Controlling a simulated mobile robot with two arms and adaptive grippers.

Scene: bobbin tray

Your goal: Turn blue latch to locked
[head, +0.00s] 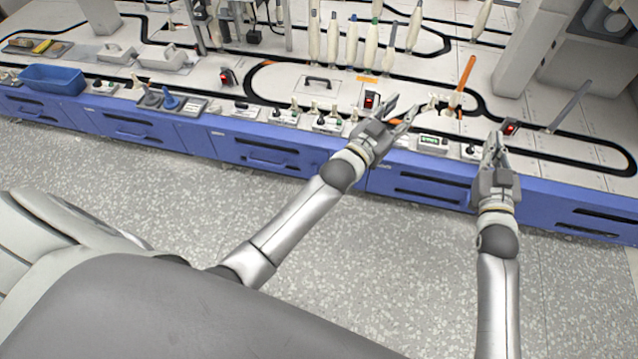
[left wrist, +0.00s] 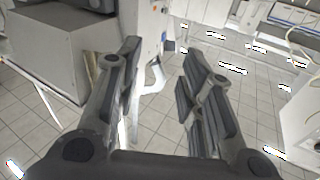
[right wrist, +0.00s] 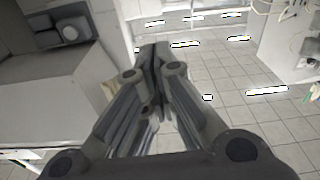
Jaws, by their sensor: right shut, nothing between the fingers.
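A small blue knob-like part (head: 170,101) stands on a dark plate at the left of the blue-fronted bench, beside a similar grey one (head: 152,98). It may be the blue latch; its setting is too small to read. My left gripper (head: 404,106) is open and empty over the bench's front edge, well to the right of the blue part. It also shows open in the left wrist view (left wrist: 160,58). My right gripper (head: 495,142) is shut and empty, further right at the front edge. Its fingers meet in the right wrist view (right wrist: 156,55). Neither wrist view shows the blue part.
A blue bin (head: 52,79) stands at the bench's left end. Small switch boxes (head: 328,121) line the front edge. White bobbins (head: 352,42) stand upright at the back. An orange rod (head: 466,73) rises near my left gripper. Floor in front is clear.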

